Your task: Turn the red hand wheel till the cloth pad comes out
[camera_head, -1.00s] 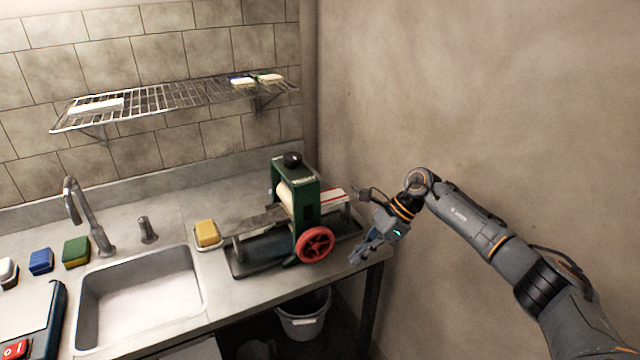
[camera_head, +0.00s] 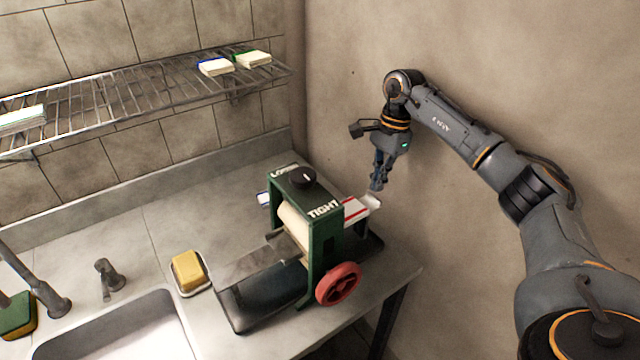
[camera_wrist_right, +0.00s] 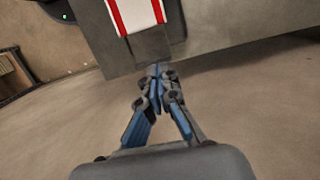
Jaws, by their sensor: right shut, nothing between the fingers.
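The red hand wheel (camera_head: 338,284) is on the front side of the green roller press (camera_head: 322,240), low down. A white cloth pad with red stripes (camera_head: 355,209) lies on the right side of the press, partly hidden by the frame. It also shows at the top of the right wrist view (camera_wrist_right: 138,12). My right gripper (camera_head: 377,186) is shut and empty, pointing down, just beyond the pad's right end and apart from the wheel. In the wrist view its fingertips (camera_wrist_right: 157,74) meet near the grey tray end. My left gripper is not in view.
A yellow sponge (camera_head: 188,269) sits on a dish left of the press, near the sink (camera_head: 120,335). A wire shelf (camera_head: 130,92) holds folded cloths. The wall stands close behind my right arm.

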